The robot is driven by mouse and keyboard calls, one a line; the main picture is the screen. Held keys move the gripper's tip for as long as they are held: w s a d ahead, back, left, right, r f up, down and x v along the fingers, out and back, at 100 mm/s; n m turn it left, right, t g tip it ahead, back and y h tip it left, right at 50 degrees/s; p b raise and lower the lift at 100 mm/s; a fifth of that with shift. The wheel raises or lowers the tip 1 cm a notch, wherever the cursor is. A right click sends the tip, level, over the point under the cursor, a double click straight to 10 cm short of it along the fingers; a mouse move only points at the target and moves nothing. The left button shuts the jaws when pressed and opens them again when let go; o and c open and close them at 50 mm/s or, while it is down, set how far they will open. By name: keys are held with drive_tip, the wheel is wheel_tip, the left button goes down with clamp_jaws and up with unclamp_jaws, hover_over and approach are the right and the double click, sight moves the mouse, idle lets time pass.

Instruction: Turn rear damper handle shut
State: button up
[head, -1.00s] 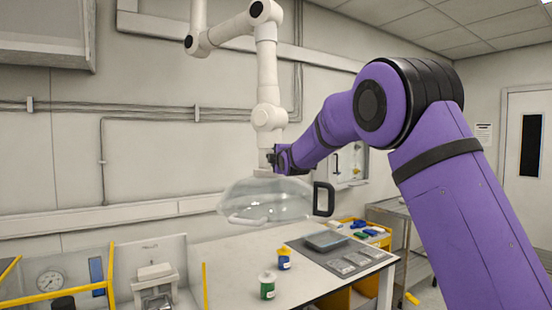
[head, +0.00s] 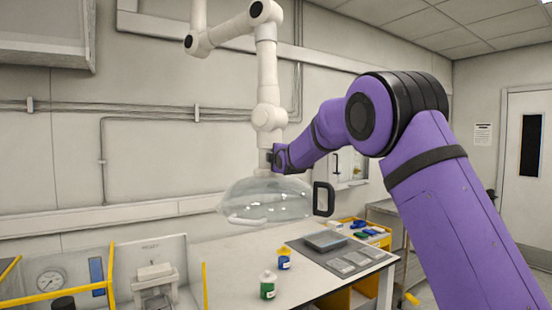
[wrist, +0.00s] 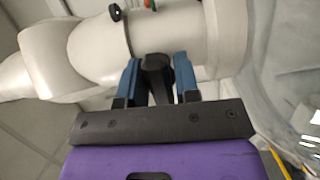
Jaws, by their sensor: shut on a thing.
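The damper handle is a dark grey lever (wrist: 156,80) on the white extraction arm's duct, just above the clear hood. In the wrist view my gripper (wrist: 157,68) has one blue finger on each side of the lever and is shut on it. In the head view my gripper (head: 270,158) is at the duct joint, small and partly hidden by my wrist, so the lever's angle is hard to read there. Small red and green marks (wrist: 149,5) and a black knob (wrist: 115,12) show on the duct in the wrist view.
The clear hood (head: 265,200) hangs right under my gripper, with a black handle (head: 323,199) on its right. Below is a bench (head: 225,260) with a green-labelled jar (head: 267,285), a blue-labelled jar (head: 284,260) and a grey mat (head: 350,270). The white extraction arm (head: 267,85) rises above.

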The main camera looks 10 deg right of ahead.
drive_tip(key=shift+m, duration=0.3)
drive_tip(key=m, duration=0.3)
drive_tip(key=shift+f+m, duration=0.1)
drive_tip(key=shift+m, duration=0.3)
drive_tip(key=m, duration=0.8)
drive_tip(key=shift+m, duration=0.4)
drive_tip(key=shift+a+f+m, duration=0.1)
drive_tip(key=shift+a+m, duration=0.05)
drive_tip(key=shift+m, duration=1.65)
drive_tip(key=o, duration=0.8)
drive_tip(key=shift+c, duration=0.2)
